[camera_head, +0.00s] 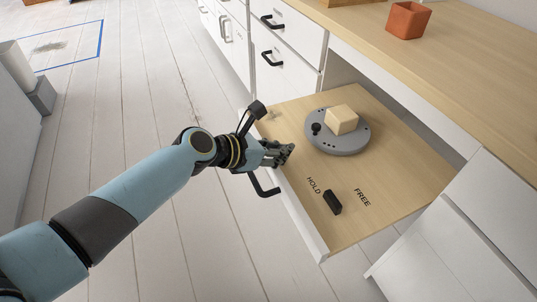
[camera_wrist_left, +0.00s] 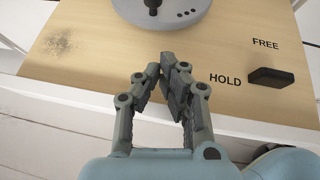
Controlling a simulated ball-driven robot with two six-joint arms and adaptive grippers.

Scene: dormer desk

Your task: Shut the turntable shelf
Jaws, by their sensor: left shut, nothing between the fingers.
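The turntable shelf (camera_head: 375,205) is pulled out from under the counter and has a wooden top. A grey round turntable (camera_head: 350,143) with a black knob (camera_head: 316,128) sits on it, with a cream block (camera_head: 341,120) on top. A black switch block (camera_head: 332,202) lies by the words HOLD and FREE, nearer HOLD. My left gripper (camera_head: 285,153) is shut and empty at the shelf's front edge. In the left wrist view its fingertips (camera_wrist_left: 169,62) show over the shelf top, short of the turntable (camera_wrist_left: 165,12). A black handle (camera_head: 263,186) is on the shelf front. My right gripper is not seen.
An orange pot (camera_head: 408,20) stands on the counter (camera_head: 460,60) above. White drawers (camera_head: 285,65) with black handles are beside the shelf. A grey box (camera_head: 42,97) stands at the far left. The white plank floor in front is open.

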